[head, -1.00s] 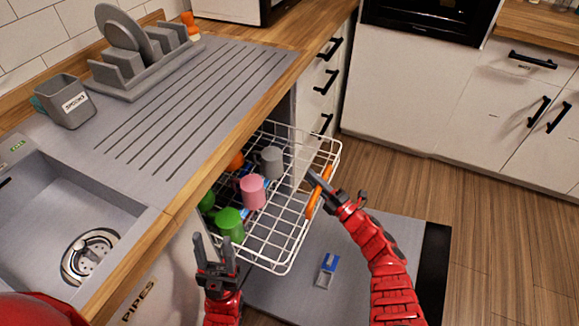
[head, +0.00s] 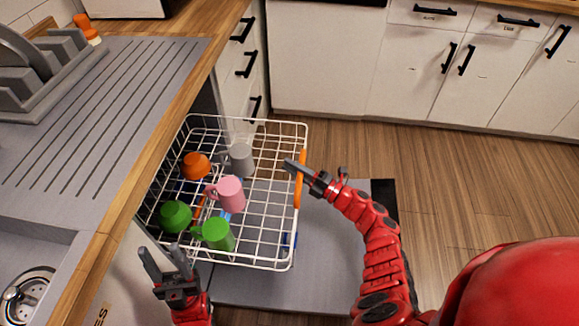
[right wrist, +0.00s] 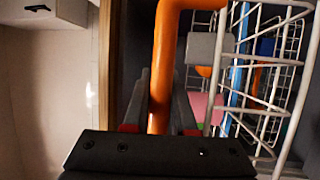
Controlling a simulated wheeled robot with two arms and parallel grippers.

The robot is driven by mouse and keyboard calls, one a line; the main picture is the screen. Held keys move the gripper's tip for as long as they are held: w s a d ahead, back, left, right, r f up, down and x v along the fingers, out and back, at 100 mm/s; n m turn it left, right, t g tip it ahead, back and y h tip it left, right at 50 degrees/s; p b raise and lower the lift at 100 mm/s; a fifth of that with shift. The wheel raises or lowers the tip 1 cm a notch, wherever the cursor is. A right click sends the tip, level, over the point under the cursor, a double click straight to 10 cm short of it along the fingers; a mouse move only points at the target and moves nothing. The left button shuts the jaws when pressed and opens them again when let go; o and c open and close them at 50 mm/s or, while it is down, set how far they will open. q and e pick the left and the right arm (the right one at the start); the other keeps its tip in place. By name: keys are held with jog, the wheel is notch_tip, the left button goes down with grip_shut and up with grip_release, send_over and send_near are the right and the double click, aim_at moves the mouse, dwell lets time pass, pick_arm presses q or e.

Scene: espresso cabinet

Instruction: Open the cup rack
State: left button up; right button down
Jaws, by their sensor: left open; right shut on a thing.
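The cup rack (head: 262,222) is a white wire basket that stands pulled out from under the counter. It holds a grey cup (head: 241,159), a pink cup (head: 231,194), an orange cup (head: 195,166) and green cups (head: 217,235). Its orange handle (head: 299,180) is on the outer side. My right gripper (head: 290,166) is shut on the handle, which also shows between the fingers in the right wrist view (right wrist: 162,70). My left gripper (head: 162,262) is open and empty, in front of the rack's near left corner.
The wooden counter edge (head: 165,120) runs along the left, with a sink (head: 30,240) and a grey dish rack (head: 50,75). White cabinets (head: 420,75) stand at the back. A grey mat (head: 330,250) lies under the rack. Wooden floor to the right is clear.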

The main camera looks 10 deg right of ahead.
jog(key=c, duration=0.7)
grip_release()
jog(key=shift+c, duration=0.2)
jog(key=b+v, duration=0.1)
jog(key=v, duration=1.6)
jog(key=shift+d+f, duration=0.1)
